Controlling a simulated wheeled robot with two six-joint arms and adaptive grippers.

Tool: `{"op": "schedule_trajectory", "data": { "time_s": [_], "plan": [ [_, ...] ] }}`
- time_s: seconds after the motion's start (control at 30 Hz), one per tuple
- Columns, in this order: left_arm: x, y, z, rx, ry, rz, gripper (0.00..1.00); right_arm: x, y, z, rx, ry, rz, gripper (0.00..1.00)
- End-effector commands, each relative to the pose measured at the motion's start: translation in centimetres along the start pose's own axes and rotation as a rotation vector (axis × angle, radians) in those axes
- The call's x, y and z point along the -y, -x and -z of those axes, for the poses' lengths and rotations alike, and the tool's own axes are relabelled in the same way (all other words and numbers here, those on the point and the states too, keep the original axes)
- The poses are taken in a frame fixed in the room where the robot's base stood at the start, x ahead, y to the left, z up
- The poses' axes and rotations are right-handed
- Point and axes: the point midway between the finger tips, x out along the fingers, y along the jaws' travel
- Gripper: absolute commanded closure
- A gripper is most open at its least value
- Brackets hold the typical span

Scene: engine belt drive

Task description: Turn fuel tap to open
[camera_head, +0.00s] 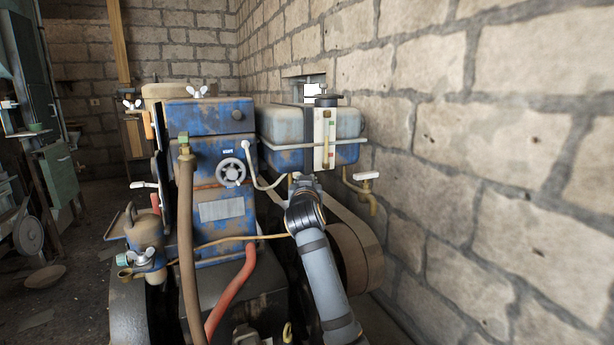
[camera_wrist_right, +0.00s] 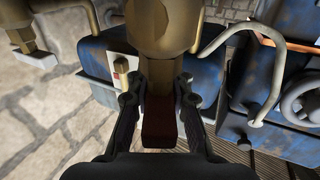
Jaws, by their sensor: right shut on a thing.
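The fuel tap is a brass fitting (camera_wrist_right: 165,28) with a dark red lever (camera_wrist_right: 160,130), large in the right wrist view. My right gripper (camera_wrist_right: 160,98) has one finger on each side of the lever and is shut on it. In the head view my right gripper (camera_head: 303,182) reaches up under the blue and grey fuel tank (camera_head: 285,128) and hides the tap there. The lever's exact angle is hard to read. My left gripper is in neither view.
A brass spigot (camera_head: 372,203) with a white handle hangs at the tank's right, near the stone wall (camera_head: 480,190). A pale curved pipe (camera_head: 262,183) runs close to my right gripper. The blue engine block (camera_head: 215,150) and a handwheel (camera_head: 230,171) stand left. A wide belt (camera_head: 352,245) lies behind my arm.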

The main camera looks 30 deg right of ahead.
Motion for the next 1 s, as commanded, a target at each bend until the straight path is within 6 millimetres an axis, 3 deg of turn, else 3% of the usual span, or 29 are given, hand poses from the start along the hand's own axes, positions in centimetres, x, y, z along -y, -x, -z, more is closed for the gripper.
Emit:
{"op": "schedule_trajectory", "data": {
  "time_s": [0.2, 0.6, 1.0],
  "plan": [
    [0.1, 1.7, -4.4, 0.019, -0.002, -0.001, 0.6, 0.2, 0.0, 0.5, 0.002, 0.006, 0.164, 1.0],
    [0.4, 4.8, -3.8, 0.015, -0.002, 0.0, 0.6, 0.8, 0.1, 0.2, 0.003, 0.002, 0.385, 1.0],
    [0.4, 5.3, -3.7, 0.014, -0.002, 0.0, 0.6, 1.0, 0.2, -0.1, 0.001, -0.001, 0.44, 1.0]
  ]
}}
